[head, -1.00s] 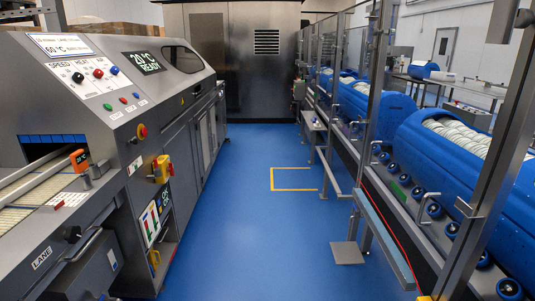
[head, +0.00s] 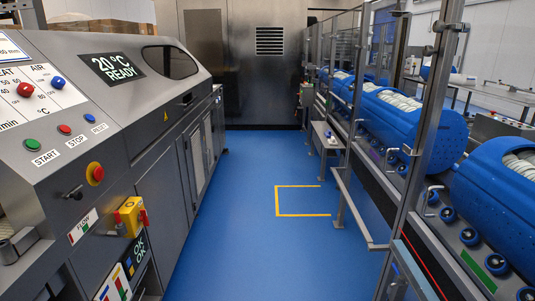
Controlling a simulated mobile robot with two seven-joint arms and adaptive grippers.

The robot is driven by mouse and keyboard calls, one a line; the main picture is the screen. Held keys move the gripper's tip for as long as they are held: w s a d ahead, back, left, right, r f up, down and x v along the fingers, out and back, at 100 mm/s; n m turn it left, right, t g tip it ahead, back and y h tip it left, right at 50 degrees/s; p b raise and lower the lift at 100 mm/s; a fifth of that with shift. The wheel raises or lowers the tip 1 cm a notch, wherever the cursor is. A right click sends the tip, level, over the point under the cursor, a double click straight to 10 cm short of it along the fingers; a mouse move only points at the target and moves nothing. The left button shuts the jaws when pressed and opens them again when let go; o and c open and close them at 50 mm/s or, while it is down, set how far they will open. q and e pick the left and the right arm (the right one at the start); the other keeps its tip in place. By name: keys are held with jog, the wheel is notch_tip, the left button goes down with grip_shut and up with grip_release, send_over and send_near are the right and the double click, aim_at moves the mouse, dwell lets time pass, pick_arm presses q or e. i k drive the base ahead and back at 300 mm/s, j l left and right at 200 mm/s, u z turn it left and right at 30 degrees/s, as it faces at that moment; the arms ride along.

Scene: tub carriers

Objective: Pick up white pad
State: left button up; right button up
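I cannot make out a white pad for certain in the head view. A small grey shelf (head: 326,131) stands on the right side of the aisle, and small objects on it are too small to tell. Neither of my grippers is in view, and no arm shows.
A grey machine (head: 150,95) with a "20°C READY" display lines the left side. Blue tubs (head: 405,122) with white rolls stand on a roller line behind clear panels on the right. The blue floor (head: 245,190) between is clear, with a yellow marked square (head: 302,215).

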aim_at(332, 142)
jog(key=i, duration=2.95)
jog(key=i+z, duration=0.2)
jog(key=i, duration=0.25)
jog(key=i+j+z, duration=0.2)
jog(key=i, duration=0.2)
jog(key=i+j+z, duration=0.25)
jog(key=i, duration=0.15)
jog(key=i+j+z, duration=0.2)
jog(key=i+z, duration=0.25)
jog(key=i+j+z, duration=0.2)
jog(key=z, duration=0.2)
jog(key=i+j+z, duration=0.2)
jog(key=j+z, duration=0.25)
jog(key=i+j+z, duration=0.15)
jog(key=j+z, duration=0.25)
jog(key=j, duration=0.1)
